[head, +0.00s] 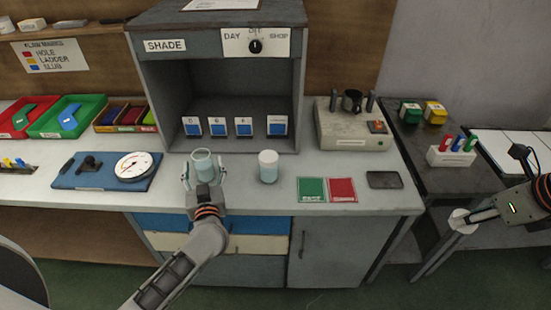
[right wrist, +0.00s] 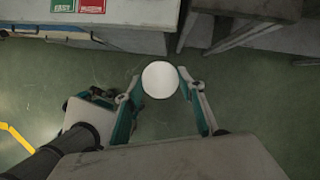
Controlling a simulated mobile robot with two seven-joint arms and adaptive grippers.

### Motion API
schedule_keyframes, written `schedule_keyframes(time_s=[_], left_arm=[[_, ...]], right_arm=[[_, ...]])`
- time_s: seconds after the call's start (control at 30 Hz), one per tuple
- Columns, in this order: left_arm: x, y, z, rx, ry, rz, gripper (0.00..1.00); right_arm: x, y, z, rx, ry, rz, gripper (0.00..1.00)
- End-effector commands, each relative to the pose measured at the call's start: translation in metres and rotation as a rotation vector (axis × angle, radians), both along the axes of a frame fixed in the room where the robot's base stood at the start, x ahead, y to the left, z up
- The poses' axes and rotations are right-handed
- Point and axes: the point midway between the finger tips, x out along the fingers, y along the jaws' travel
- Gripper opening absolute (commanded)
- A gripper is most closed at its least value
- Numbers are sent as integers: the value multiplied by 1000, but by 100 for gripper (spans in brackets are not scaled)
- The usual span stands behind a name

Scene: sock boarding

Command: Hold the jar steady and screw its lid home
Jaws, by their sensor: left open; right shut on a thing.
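An open, clear jar (head: 203,167) with pale contents stands at the front of the grey bench, its top uncovered. My left gripper (head: 204,180) is open, with its fingers to either side of the jar; I cannot tell whether they touch it. My right gripper (head: 463,219) is shut on a round white lid (head: 459,221), held over the floor in front of the bench, right of it. In the right wrist view the lid (right wrist: 160,80) lies flat between the two fingertips (right wrist: 160,77).
A second jar (head: 268,172) with a white top stands right of the open jar. Green and red cards (head: 327,190) and a dark flat block (head: 384,180) lie farther right. A blue mat (head: 85,179) with a dial gauge (head: 134,166) lies left. The shade cabinet (head: 158,100) stands behind.

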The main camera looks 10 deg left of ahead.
Motion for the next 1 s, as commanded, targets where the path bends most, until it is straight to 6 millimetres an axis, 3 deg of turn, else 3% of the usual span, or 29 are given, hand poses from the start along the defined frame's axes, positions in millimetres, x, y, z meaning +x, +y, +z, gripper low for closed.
schedule_keyframes(time_s=[0.17,0.53,0.57,0.7,0.73,1.0], left_arm=[[16,9,0,0,0,0,61],[17,10,-1,0,1,0,61],[17,10,-1,0,1,0,56],[17,9,-1,0,1,0,19],[17,9,-1,0,1,0,15],[17,9,0,-1,0,0,15]], right_arm=[[0,0,-3,0,0,0,28],[0,0,-3,0,0,0,28],[0,0,-3,0,0,0,28],[0,0,-3,0,0,0,28],[0,0,-3,0,0,0,28],[0,0,-3,0,0,0,28]])
